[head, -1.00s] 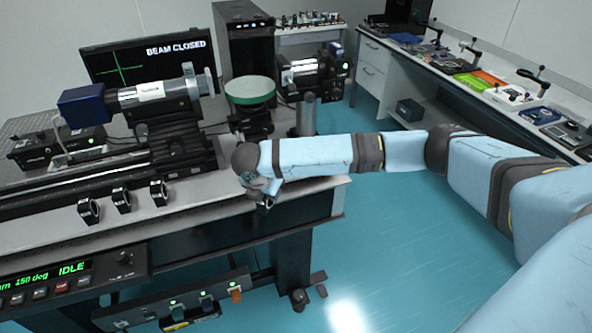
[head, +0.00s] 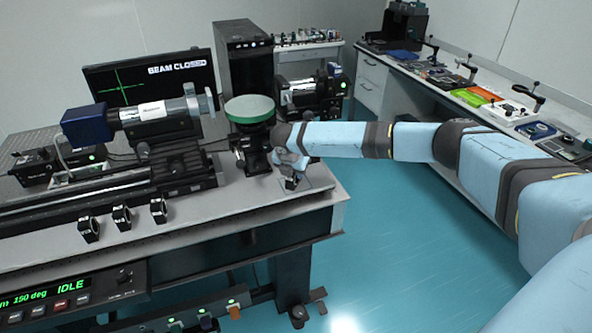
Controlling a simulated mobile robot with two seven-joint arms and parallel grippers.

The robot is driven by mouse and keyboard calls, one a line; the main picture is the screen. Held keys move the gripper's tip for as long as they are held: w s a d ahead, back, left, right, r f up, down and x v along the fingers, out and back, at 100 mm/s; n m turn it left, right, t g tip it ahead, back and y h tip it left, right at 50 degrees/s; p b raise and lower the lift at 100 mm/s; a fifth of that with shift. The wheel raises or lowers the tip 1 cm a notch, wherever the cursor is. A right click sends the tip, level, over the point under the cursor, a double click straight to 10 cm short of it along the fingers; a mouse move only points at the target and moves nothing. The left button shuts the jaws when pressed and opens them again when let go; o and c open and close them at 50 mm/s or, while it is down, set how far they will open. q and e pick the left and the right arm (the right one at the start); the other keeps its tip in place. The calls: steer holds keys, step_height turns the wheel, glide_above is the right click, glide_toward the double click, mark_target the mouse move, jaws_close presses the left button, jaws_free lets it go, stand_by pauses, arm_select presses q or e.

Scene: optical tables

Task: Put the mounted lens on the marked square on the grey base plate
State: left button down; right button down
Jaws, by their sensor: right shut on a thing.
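My right gripper (head: 289,176) is over the right end of the optical table, with its arm coming in from the right. It is shut on a small dark object, probably the mounted lens (head: 290,184), mostly hidden by the gripper. A grey plate (head: 322,184) shows under and beside the gripper near the table's right corner. I cannot make out the marked square clearly or tell whether the lens touches the plate. My left gripper is not in view.
Three black ring mounts (head: 121,217) stand in a row on the table (head: 215,215). A laser tube (head: 150,112) on a black rail is farther left. Teal floor lies beyond the table's right edge.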

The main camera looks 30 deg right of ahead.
steer(key=shift+w+d, duration=0.3)
steer(key=shift+d, duration=0.15)
steer(key=shift+a+f, duration=0.1)
steer(key=shift+f, duration=0.15)
steer(key=shift+s+f, duration=0.1)
steer(key=shift+f, duration=0.05)
steer(key=c, duration=0.8)
jaws_free()
steer(key=shift+c, duration=0.2)
